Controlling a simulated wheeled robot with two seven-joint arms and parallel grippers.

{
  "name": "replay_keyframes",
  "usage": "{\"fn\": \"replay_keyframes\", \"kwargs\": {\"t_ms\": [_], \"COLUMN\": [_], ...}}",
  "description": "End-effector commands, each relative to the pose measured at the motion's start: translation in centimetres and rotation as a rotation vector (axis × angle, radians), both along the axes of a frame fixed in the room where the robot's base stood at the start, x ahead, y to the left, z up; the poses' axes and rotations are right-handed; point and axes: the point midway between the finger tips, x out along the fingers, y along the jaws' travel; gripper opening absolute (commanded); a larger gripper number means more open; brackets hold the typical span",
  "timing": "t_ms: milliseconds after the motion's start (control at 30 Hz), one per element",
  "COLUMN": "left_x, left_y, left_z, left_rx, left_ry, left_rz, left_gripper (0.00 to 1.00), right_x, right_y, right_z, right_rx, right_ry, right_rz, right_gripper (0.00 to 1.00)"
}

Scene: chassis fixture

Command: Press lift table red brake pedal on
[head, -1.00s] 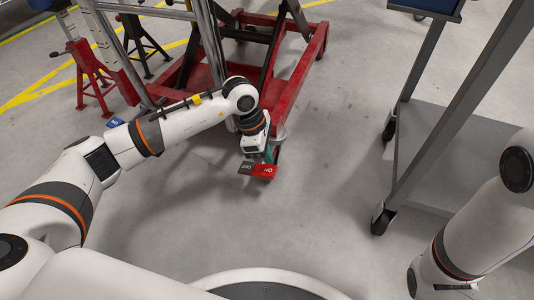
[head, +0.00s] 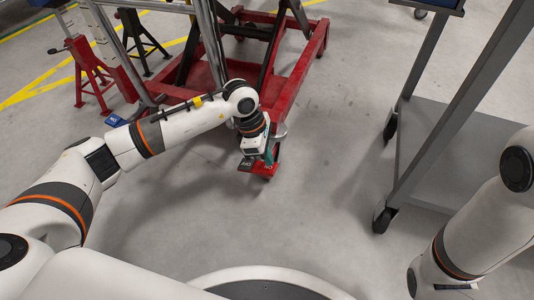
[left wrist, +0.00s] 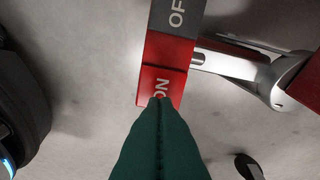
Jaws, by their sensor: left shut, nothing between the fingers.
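The brake pedal of the lift table has a red ON plate (left wrist: 158,88) and a dark grey OFF plate (left wrist: 176,18) in the left wrist view. In the head view the pedal (head: 248,163) sits low at the near end of the red lift table (head: 304,62). My left gripper (left wrist: 160,102), with green fingers, is shut and empty. Its tip lies over the ON plate, hides part of the lettering and appears to touch it. In the head view the left gripper (head: 268,157) is partly hidden by its wrist. My right gripper is out of view.
A metal bracket and caster (left wrist: 275,80) lie right of the pedal in the left wrist view. A grey cart (head: 455,150) on wheels stands at the right. Red and black jack stands (head: 88,78) are at the upper left. The floor between lift table and cart is clear.

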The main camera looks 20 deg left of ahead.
Motion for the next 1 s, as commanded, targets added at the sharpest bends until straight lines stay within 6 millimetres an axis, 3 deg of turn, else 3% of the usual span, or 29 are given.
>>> {"fn": "replay_keyframes", "kwargs": {"t_ms": [333, 533, 900, 1000], "left_x": [-0.1, 0.0, 0.0, 0.0], "left_y": [0.0, 0.0, 0.0, 0.0], "left_z": [-3.2, -1.7, 3.9, 4.5], "left_rx": [0.002, 0.001, 0.001, 0.001], "left_ry": [0.001, 0.000, -0.001, -0.001], "left_rz": [0.000, 0.000, 0.000, 0.000], "left_gripper": [0.00, 0.00, 0.00, 0.00], "right_x": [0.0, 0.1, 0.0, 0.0], "right_y": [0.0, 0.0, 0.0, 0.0], "right_z": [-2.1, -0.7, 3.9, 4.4], "right_rx": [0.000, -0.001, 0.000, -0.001], "right_ry": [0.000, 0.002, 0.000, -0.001], "right_rz": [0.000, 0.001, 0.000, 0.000], "right_gripper": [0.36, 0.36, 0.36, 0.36]}}
